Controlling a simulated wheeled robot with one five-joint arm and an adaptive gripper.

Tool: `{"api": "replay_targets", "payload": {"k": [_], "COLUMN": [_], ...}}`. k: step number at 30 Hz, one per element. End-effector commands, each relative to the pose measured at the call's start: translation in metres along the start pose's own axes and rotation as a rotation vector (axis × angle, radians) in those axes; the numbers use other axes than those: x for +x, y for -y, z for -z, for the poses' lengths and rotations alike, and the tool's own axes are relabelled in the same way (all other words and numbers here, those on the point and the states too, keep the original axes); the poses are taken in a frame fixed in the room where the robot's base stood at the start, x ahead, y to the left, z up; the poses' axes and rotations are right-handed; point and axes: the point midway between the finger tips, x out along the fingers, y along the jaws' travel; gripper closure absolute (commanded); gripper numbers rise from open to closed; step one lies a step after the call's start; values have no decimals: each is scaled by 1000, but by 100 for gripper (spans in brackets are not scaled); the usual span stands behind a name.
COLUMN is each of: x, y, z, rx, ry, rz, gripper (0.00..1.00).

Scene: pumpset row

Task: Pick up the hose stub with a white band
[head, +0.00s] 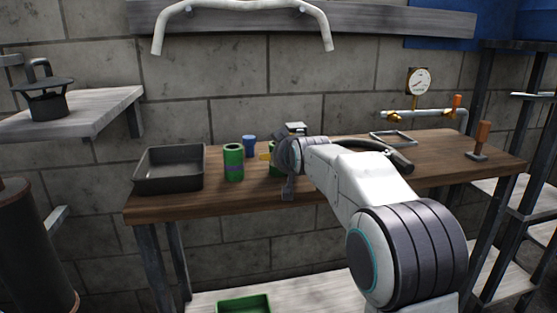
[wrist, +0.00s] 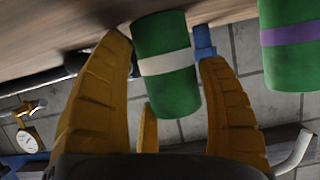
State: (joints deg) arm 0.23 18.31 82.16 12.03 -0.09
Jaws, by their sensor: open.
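A green stub with a purple band (head: 233,165) stands close by on the left, and a blue cup (head: 249,146) just behind. A dark tray (head: 170,185) is at the bench's left end. A black curved hose (head: 397,160) and a square frame (head: 392,138) lie right on the wooden bench (head: 440,168).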

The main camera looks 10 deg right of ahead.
Motion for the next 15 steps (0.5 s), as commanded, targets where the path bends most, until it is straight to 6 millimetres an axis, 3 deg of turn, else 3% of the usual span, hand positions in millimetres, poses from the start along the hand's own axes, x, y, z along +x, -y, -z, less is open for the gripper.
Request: {"api": "replay_targets", "payload": {"k": [5, 15], "x": [0, 0], "y": [0, 0], "z": [0, 0], "rx": [0, 0], "ry": [0, 1], "rz": [0, 0], "gripper": [31, 62]}}
